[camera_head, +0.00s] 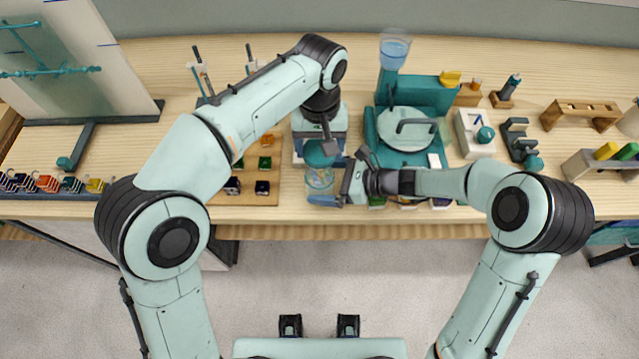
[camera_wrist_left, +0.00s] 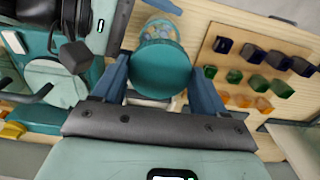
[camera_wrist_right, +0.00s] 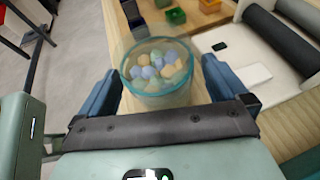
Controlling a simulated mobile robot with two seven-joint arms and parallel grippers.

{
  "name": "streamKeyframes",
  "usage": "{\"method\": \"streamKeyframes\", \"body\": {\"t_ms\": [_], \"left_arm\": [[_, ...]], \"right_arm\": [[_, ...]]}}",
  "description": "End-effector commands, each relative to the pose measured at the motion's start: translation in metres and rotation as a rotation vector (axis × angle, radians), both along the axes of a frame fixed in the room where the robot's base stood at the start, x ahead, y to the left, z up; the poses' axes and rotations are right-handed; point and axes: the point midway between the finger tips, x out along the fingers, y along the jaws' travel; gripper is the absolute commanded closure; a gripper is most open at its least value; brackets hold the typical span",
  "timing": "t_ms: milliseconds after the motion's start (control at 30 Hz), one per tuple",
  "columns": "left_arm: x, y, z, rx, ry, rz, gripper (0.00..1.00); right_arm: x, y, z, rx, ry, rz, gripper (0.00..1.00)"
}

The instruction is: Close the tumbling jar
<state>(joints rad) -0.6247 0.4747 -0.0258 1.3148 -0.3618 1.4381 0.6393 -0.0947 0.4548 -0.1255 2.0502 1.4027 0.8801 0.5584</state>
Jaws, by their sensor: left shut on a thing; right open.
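The tumbling jar (camera_head: 320,184) is a clear, teal-rimmed glass jar at the front of the table. In the right wrist view the jar (camera_wrist_right: 152,88) has an open top and holds several pale blue and tan balls. A round teal lid (camera_head: 319,155) is above it; it also shows in the left wrist view (camera_wrist_left: 161,70), covering part of the jar (camera_wrist_left: 160,30). My left gripper (camera_head: 325,143) is shut on the lid. My right gripper (camera_head: 338,185) is open, its fingers on either side of the jar; whether they touch it I cannot tell.
A board with blue, green and orange blocks (camera_head: 262,163) lies left of the jar. A teal machine with a round, handled cover (camera_head: 405,130) stands to the right. A cup of water (camera_head: 394,48) sits behind, on the machine. Racks line both table ends.

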Motion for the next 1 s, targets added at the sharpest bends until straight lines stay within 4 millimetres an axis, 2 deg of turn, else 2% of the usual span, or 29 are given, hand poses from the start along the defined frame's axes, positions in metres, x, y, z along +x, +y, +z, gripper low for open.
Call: {"method": "streamKeyframes", "body": {"t_ms": [133,467,500,667,700,733,867,1000], "left_arm": [[0.0,0.0,0.0,0.0,0.0,0.0,0.55],[0.0,0.0,0.0,0.0,0.0,0.0,0.55],[0.0,0.0,0.0,0.0,0.0,0.0,0.55],[0.0,0.0,0.0,0.0,0.0,0.0,0.55],[0.0,0.0,0.0,0.0,0.0,0.0,0.55],[0.0,0.0,0.0,0.0,0.0,0.0,0.55],[0.0,0.0,-0.007,0.002,0.002,0.0,0.55],[-0.001,0.001,-0.028,0.003,0.003,-0.001,0.55]], "right_arm": [[0.002,0.011,-0.005,0.0,0.0,0.001,0.0],[0.003,0.013,-0.006,0.0,0.0,0.0,0.0],[0.003,0.013,-0.006,0.0,0.0,0.0,0.03],[0.003,0.013,-0.006,0.0,0.0,0.0,0.55],[0.003,0.013,-0.006,0.0,0.0,0.0,0.68],[0.003,0.013,-0.006,0.0,0.0,0.0,0.77],[0.003,0.013,-0.006,0.0,0.0,0.0,0.77],[0.003,0.013,-0.006,0.0,0.0,0.0,0.77]]}}
